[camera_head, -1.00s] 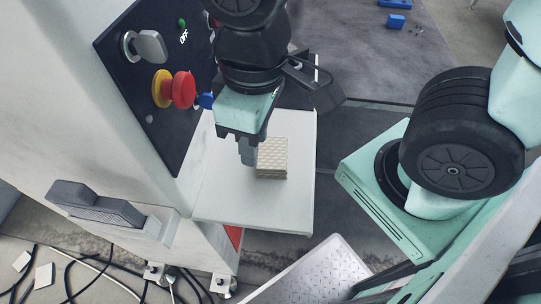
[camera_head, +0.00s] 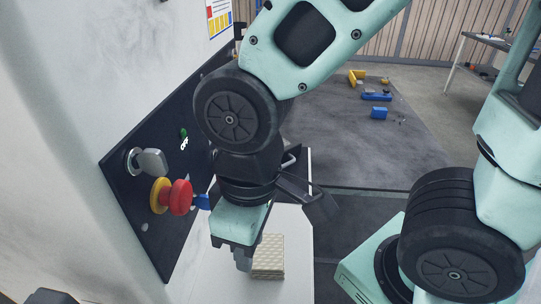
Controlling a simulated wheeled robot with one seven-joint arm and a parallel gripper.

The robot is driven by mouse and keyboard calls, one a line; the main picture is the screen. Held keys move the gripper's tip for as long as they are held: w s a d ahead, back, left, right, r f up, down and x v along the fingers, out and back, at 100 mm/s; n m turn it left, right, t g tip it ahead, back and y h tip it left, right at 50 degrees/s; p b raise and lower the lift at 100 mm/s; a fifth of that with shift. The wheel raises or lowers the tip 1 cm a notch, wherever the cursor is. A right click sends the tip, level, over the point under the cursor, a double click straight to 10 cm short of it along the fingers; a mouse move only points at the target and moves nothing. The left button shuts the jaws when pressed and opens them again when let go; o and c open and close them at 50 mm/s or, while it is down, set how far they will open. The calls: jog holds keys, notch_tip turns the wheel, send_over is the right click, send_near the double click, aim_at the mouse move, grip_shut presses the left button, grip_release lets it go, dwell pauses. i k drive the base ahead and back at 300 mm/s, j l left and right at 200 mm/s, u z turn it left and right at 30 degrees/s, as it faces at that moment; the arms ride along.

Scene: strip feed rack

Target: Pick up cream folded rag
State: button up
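The cream folded rag (camera_head: 269,258) lies as a small, thick, quilted stack on the white shelf (camera_head: 215,285). It is near the bottom of the head view. My gripper (camera_head: 243,262) points down just at the rag's left edge in the picture. One grey finger shows, and it covers a little of the rag's left side. The other finger is hidden, so I cannot tell whether the gripper is open or shut, or whether it touches the rag.
A black panel (camera_head: 150,225) on the white cabinet wall carries a red emergency button (camera_head: 180,197), a grey rotary switch (camera_head: 151,162) and a green light (camera_head: 183,132), close left of my arm. Blue and yellow pieces (camera_head: 377,96) lie on the dark floor mat (camera_head: 420,145) behind.

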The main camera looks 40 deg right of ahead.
aim_at(269, 258)
jog(key=k+l+u, duration=0.1)
jog(key=l+u, duration=0.15)
jog(key=k+l+u, duration=0.1)
jog(key=l+u, duration=0.15)
jog(key=l, duration=0.2)
jog(key=k+l+u, duration=0.35)
jog(key=l+u, duration=0.15)
jog(key=l, duration=0.15)
